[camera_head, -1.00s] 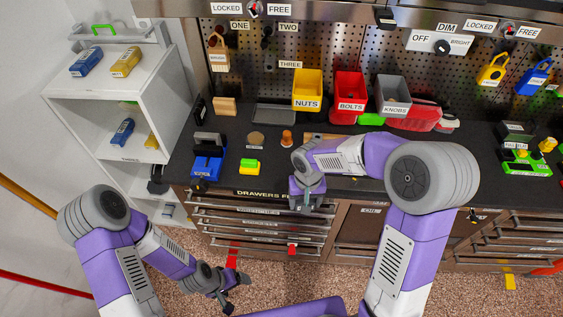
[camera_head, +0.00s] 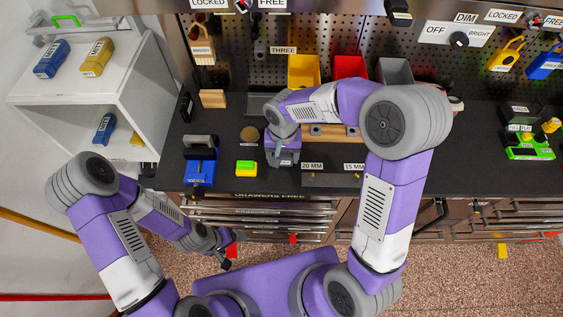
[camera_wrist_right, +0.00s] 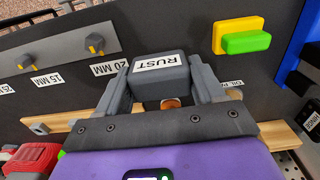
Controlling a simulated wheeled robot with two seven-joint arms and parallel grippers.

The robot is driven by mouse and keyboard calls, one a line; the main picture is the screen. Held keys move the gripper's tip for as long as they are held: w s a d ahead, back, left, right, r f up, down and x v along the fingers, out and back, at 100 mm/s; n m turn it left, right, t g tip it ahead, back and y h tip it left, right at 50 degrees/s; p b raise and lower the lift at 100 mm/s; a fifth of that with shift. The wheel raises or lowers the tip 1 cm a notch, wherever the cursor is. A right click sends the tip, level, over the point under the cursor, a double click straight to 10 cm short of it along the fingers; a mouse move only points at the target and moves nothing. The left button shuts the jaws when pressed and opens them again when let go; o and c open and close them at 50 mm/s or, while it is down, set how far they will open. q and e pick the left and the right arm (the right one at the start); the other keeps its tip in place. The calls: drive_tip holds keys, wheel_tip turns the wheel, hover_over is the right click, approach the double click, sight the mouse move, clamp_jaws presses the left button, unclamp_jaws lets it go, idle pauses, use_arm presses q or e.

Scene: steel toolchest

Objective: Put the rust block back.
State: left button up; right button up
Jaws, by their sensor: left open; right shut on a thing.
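The rust block (camera_wrist_right: 160,75) is a dark grey block with a white RUST label, seen in the right wrist view. My right gripper (camera_wrist_right: 160,88) is shut on it, one finger on each side. In the head view my right gripper (camera_head: 284,157) is over the bench top, between the yellow-green block and the 20 MM label; the rust block is hard to make out there. A copper-coloured piece (camera_wrist_right: 170,103) shows partly behind the block in the wrist view. My left gripper (camera_head: 226,256) is open and empty, low in front of the drawers.
The yellow-green block (camera_head: 246,168), a blue-grey tool (camera_head: 200,160) and a round brown disc (camera_head: 249,134) sit to the left. A wooden strip (camera_head: 345,132) lies behind. Yellow (camera_head: 304,70), red (camera_head: 349,67) and grey bins stand at the back.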

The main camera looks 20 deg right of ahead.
sight(283, 171)
drive_tip(key=shift+s+f, duration=0.15)
drive_tip(key=shift+f, duration=2.75)
drive_tip(key=shift+f+b, duration=0.15)
drive_tip(key=shift+b, duration=0.25)
drive_tip(key=o, duration=1)
